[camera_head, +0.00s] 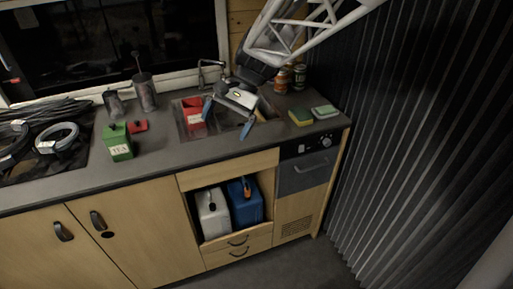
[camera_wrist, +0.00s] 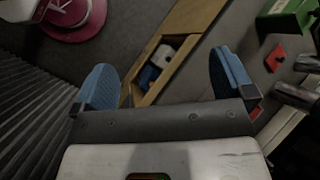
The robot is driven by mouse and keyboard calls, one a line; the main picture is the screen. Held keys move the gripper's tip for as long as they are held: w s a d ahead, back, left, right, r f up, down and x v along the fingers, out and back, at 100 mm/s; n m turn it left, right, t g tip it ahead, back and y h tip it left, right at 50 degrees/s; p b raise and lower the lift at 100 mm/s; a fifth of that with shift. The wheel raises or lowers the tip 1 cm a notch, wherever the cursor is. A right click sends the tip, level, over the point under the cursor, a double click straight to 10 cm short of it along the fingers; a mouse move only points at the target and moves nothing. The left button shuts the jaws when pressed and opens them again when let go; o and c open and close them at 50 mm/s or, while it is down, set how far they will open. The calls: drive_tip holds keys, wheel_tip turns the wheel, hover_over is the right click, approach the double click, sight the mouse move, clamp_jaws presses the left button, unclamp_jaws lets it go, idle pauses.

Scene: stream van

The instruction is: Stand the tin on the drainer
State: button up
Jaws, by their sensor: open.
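A green tin (camera_head: 117,146) with a white label reading TEA stands upright on the worktop, left of the sink. It also shows in the wrist view at the top right (camera_wrist: 285,15). A red container (camera_head: 194,112) with a pale label is at the left part of the sink (camera_head: 181,122); I cannot tell what it rests on. No separate drainer can be made out; my arm hides part of the sink. My gripper (camera_head: 227,118) is open and empty above the sink, its blue fingers apart. Its fingers also show in the wrist view (camera_wrist: 165,82).
A small red piece (camera_head: 138,126) lies beside the green tin. Dark metal pots (camera_head: 146,92) stand behind it and coiled cables (camera_head: 57,136) lie left. Sponges (camera_head: 300,116) and cans (camera_head: 281,81) are right of the sink. A tap (camera_head: 208,68) rises behind it.

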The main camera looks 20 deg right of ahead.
drive_tip(key=s+d+n+t+h, duration=0.2)
drive_tip(key=s+n+h, duration=0.1)
drive_tip(key=s, duration=0.7)
drive_tip(key=s+d+n+t+h, duration=0.2)
drive_tip(key=s+n+h, duration=0.1)
drive_tip(key=s, duration=0.7)
drive_tip(key=shift+n+h, duration=0.4)
drive_tip(key=shift+n, duration=0.3)
idle(1.0)
